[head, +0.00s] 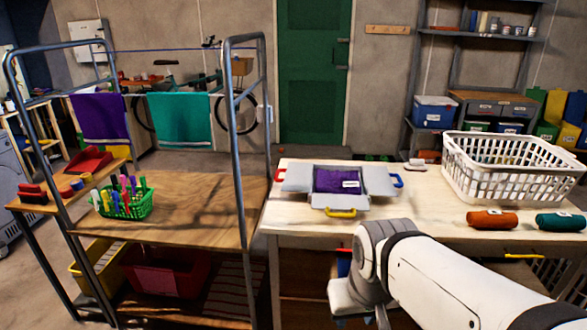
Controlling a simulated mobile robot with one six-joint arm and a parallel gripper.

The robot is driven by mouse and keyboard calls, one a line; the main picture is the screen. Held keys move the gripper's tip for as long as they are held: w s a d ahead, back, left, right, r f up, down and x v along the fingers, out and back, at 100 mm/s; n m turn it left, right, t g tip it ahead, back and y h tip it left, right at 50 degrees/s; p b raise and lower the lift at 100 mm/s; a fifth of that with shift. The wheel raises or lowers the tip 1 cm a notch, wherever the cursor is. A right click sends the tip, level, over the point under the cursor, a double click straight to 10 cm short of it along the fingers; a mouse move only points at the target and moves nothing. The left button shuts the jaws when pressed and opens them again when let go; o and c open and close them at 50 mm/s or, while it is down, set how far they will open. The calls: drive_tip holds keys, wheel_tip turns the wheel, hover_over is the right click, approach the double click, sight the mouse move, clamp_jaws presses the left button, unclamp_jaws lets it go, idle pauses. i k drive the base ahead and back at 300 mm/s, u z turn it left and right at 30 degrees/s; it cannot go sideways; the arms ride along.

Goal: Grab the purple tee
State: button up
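A purple cloth (338,181) with a white label lies folded on the middle panel of a grey folding board (296,179), on the light wooden table. I cannot tell for certain which of the two purple cloths is the tee. My white arm reaches in from the lower right and bends down in front of the table. My gripper's fingers do not show.
A white laundry basket (513,167) stands at the table's right, behind orange (492,219) and green (560,222) rolls. A metal frame (240,90) rises around the left workbench (185,210), which holds a green basket of markers (126,203).

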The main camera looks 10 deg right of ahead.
sight(347, 182)
drive_tip(key=u, duration=0.35)
drive_tip(key=i, duration=1.75)
drive_tip(key=z, duration=0.6)
drive_tip(key=k, duration=0.9)
drive_tip(key=z, duration=0.2)
drive_tip(key=i, duration=0.9)
drive_tip(key=u, duration=0.05)
